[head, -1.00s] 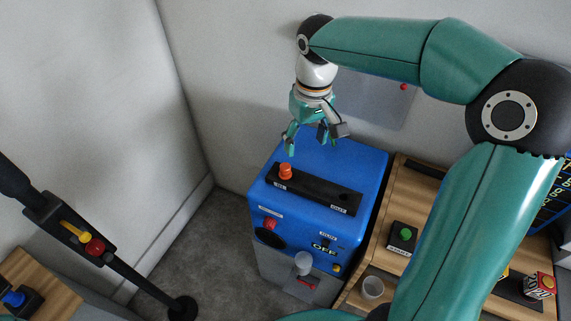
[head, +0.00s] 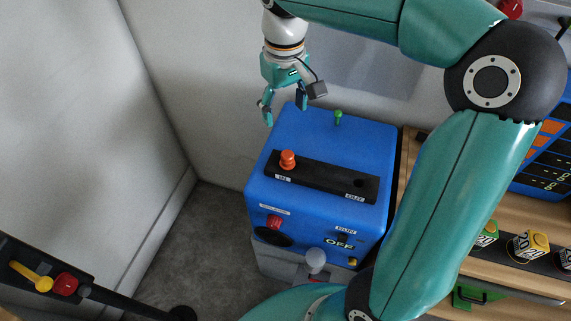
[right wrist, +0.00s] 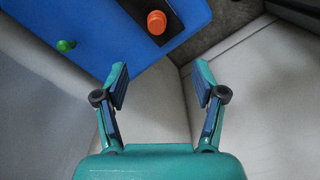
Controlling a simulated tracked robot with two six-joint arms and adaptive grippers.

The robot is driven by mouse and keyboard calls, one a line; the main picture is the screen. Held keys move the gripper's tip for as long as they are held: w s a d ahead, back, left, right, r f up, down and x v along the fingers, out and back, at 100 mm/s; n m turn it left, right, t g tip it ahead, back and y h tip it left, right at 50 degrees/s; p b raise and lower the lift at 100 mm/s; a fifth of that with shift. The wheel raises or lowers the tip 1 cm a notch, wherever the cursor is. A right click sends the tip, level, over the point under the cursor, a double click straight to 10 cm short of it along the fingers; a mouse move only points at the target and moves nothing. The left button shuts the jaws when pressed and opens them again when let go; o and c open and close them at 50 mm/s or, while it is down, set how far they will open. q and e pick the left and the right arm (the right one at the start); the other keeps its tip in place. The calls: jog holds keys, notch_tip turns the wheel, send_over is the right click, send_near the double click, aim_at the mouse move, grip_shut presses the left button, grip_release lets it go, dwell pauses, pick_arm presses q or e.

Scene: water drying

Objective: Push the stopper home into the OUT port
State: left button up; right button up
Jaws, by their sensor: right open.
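The blue machine (head: 330,215) has a black strip (head: 322,178) on its top, labelled IN at left and OUT at right. The OUT port (head: 361,183) shows as a dark hole in the strip with nothing in it. An orange stopper (head: 288,159) stands upright at the IN end; it also shows in the right wrist view (right wrist: 157,22). A small green knob-like piece (head: 338,117) stands on the blue top towards the back, also in the right wrist view (right wrist: 65,45). My right gripper (head: 284,107) is open and empty beyond the back-left edge, apart from both pieces; its fingers frame bare wall (right wrist: 162,80).
A wooden counter (head: 480,265) with number blocks (head: 530,243) stands right of the machine. A dark bar with a yellow lever (head: 32,277) and red knob is at lower left. Grey walls stand close behind the machine and to the left.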

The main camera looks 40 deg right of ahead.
aim_at(288, 154)
jog(key=f, duration=1.6)
jog(key=shift+s+d+f, duration=0.25)
jog(key=shift+f, duration=0.1)
jog(key=c, duration=1.1)
jog(key=shift+c, duration=0.2)
jog(key=shift+r, duration=0.2)
